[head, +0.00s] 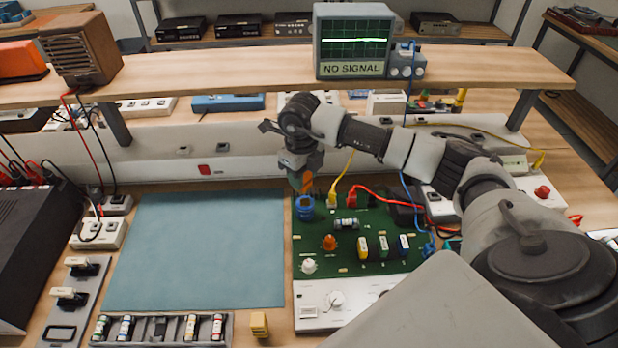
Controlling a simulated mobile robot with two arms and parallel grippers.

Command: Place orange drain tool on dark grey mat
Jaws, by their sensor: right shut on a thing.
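My right gripper (299,172) reaches in from the right over the back left corner of the green circuit board (310,256). It is shut on the orange drain tool (307,183), of which only a small part shows below the fingers. The tool is just above a blue cylindrical part (304,204) on the board; I cannot tell whether they touch. A large mat (198,250) lies on the bench left of the board; it looks teal-blue rather than dark grey, and it is bare. My left gripper is not in view.
A shelf (220,72) with an oscilloscope (353,42) crosses behind the bench. Red and yellow leads (375,199) rise from the board beside my gripper. A tray of small parts (160,328) and a yellow block (259,324) stand in front of the mat.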

